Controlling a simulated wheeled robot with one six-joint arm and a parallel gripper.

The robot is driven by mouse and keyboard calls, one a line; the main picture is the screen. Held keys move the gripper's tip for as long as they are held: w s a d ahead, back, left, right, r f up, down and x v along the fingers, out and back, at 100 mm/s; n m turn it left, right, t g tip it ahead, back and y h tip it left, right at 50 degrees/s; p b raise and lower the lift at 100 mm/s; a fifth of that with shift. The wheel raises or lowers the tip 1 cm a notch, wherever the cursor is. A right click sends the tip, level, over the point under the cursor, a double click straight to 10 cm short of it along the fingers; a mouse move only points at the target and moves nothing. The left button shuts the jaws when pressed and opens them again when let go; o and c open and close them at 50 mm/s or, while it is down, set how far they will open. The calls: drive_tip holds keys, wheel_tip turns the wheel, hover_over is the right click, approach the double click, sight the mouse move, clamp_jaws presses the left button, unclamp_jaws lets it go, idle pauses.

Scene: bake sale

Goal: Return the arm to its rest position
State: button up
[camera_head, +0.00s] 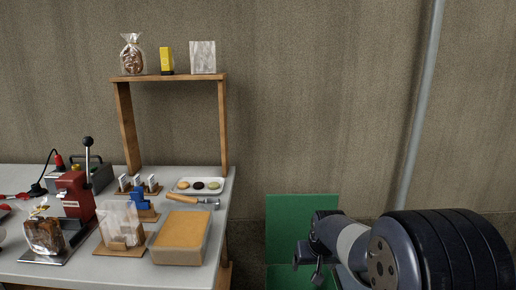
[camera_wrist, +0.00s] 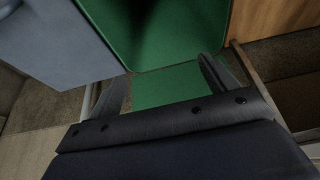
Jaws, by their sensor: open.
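My gripper (camera_head: 308,262) is at the lower right of the head view, in front of a green panel and to the right of the table. In the wrist view my gripper (camera_wrist: 160,88) shows two dark fingers spread apart with nothing between them. The green surface (camera_wrist: 165,35) lies beyond the fingers. My arm comes in from the right edge of the head view, with its large dark joint nearest the camera.
A pale table (camera_head: 225,222) at left holds a cardboard-coloured box (camera_head: 180,238), a plate of macarons (camera_head: 182,186), bagged goods and a red press (camera_head: 75,195). A wooden shelf (camera_head: 170,78) stands behind. The green panel (camera_head: 290,212) and a grey pipe (camera_head: 420,100) are at right.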

wheel_tip(320, 180, down, 6)
drive_tip(key=b, duration=0.5)
drive_tip(key=p+v, duration=0.5)
drive_tip(key=v, duration=0.6)
drive_tip(key=b+x, duration=0.5)
drive_tip(key=x, duration=0.6)
wheel_tip(320, 180, up, 6)
drive_tip(key=p, duration=0.9)
drive_tip(key=shift+r, duration=0.15)
drive_tip(key=shift+p, duration=0.45)
drive_tip(key=p, duration=0.4)
drive_tip(key=shift+s+f, duration=0.2)
drive_tip(key=shift+f, duration=0.2)
drive_tip(key=p, duration=0.2)
drive_tip(key=shift+s+f+p, duration=0.1)
drive_tip(key=shift+s+p, duration=0.2)
drive_tip(key=shift+p, duration=0.05)
